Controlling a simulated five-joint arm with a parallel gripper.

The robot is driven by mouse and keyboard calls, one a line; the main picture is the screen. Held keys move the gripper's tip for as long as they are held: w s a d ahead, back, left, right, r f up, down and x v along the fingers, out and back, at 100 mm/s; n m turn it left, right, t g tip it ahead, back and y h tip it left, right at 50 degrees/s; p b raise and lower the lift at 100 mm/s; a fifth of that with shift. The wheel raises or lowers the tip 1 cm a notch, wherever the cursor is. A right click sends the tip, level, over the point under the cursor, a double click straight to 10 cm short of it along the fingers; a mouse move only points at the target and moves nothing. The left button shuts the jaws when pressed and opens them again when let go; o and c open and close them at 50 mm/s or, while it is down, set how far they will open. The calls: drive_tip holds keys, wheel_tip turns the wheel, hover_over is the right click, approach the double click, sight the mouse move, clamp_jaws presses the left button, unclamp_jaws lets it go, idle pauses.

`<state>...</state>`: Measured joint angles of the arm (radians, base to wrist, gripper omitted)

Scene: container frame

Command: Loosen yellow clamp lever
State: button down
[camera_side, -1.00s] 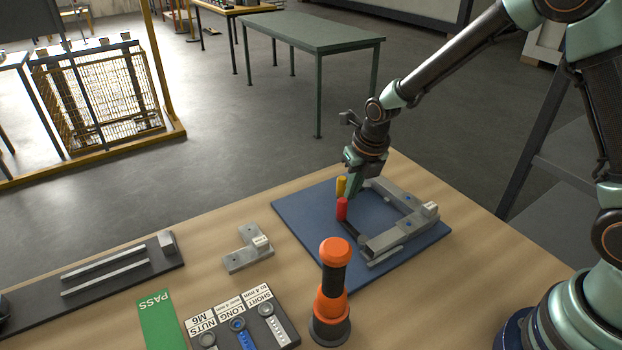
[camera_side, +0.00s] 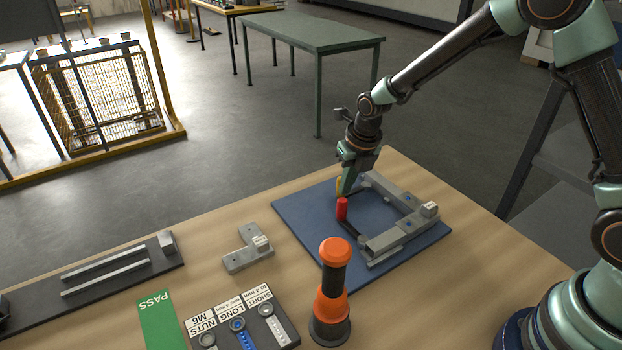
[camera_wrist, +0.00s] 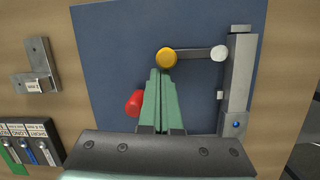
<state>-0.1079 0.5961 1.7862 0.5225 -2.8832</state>
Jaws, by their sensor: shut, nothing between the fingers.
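The yellow clamp lever ends in a round knob, seen from above in the wrist view (camera_wrist: 167,58). Its grey arm runs right to a pivot on the frame corner. In the side view only a sliver of the yellow knob (camera_side: 339,186) shows beside my fingers. My gripper (camera_side: 345,191) is shut and empty, pointing down. In the wrist view its fingertips (camera_wrist: 158,72) appear right beside the yellow knob; I cannot tell whether they touch it. A red knob (camera_side: 341,208) stands nearer the side camera, left of my fingers in the wrist view (camera_wrist: 134,103).
The grey metal frame (camera_side: 385,243) lies on a blue mat (camera_side: 300,217). An orange and black tool (camera_side: 331,300) stands upright in front. A grey L-shaped bracket (camera_side: 241,261), a labelled parts tray (camera_side: 277,326) and a green PASS strip (camera_side: 160,322) lie left.

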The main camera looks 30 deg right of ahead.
sight(330, 186)
drive_tip(key=shift+w+a, duration=0.1)
drive_tip(key=shift+w, duration=0.25)
drive_tip(key=shift+w+a, duration=0.1)
drive_tip(key=shift+w, duration=2.1)
drive_tip(key=shift+w+d+m, duration=0.4)
drive_tip(key=shift+w+m, duration=0.25)
drive_tip(key=shift+m, duration=0.05)
drive_tip(key=shift+w+d, duration=0.35)
drive_tip(key=shift+w, duration=0.2)
drive_tip(key=shift+w+d, duration=0.35)
drive_tip(key=shift+w, duration=0.2)
drive_tip(key=shift+w+d, duration=0.85)
drive_tip(key=shift+d, duration=0.2)
